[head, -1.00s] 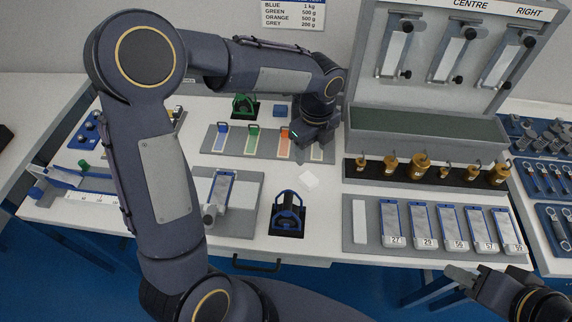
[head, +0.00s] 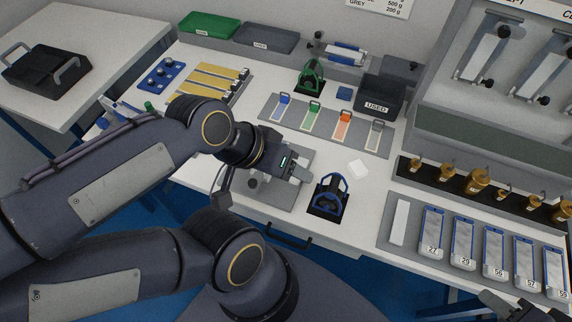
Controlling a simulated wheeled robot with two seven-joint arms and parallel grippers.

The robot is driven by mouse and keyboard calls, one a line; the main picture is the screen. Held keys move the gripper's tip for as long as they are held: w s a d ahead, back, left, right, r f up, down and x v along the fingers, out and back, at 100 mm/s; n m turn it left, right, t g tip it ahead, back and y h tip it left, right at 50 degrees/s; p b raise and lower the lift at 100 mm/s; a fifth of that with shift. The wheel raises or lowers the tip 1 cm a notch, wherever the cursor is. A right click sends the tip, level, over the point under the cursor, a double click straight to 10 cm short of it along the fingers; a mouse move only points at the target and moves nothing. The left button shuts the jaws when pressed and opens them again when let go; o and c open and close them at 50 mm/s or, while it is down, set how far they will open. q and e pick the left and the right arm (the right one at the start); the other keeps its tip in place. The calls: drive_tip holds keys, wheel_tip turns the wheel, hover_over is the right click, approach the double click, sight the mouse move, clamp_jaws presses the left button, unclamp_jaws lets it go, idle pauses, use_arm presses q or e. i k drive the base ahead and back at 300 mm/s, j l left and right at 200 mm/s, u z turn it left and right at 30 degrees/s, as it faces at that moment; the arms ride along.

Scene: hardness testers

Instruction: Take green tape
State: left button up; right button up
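A strip with a green end loop (head: 312,112) lies between the blue-ended strip (head: 283,103) and the orange-ended strip (head: 343,124) on a grey board (head: 265,112). A grey-ended strip (head: 375,134) lies at the right. My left gripper (head: 303,171) is over the grey plate in front of the board, apart from the green-ended strip. I see it from above and behind, so its finger gap is hidden. My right gripper (head: 497,303) is cut off at the bottom right, far from the strips; its opening is unclear.
A blue-framed stand (head: 329,196) is close right of my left gripper. A green-framed stand (head: 311,76) and a box marked USED (head: 379,98) stand behind the strips. Brass weights (head: 479,181) and numbered blocks (head: 462,243) are at right. A white pad (head: 358,169) lies before the board.

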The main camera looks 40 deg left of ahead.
sight(313, 109)
drive_tip(key=k+j, duration=0.3)
drive_tip(key=j, duration=0.2)
drive_tip(key=u, duration=0.4)
drive_tip(key=j+u, duration=0.15)
drive_tip(key=u, duration=0.25)
drive_tip(key=j+u, duration=0.1)
drive_tip(key=u, duration=0.7)
drive_tip(key=k+j, duration=0.05)
drive_tip(key=j, duration=0.05)
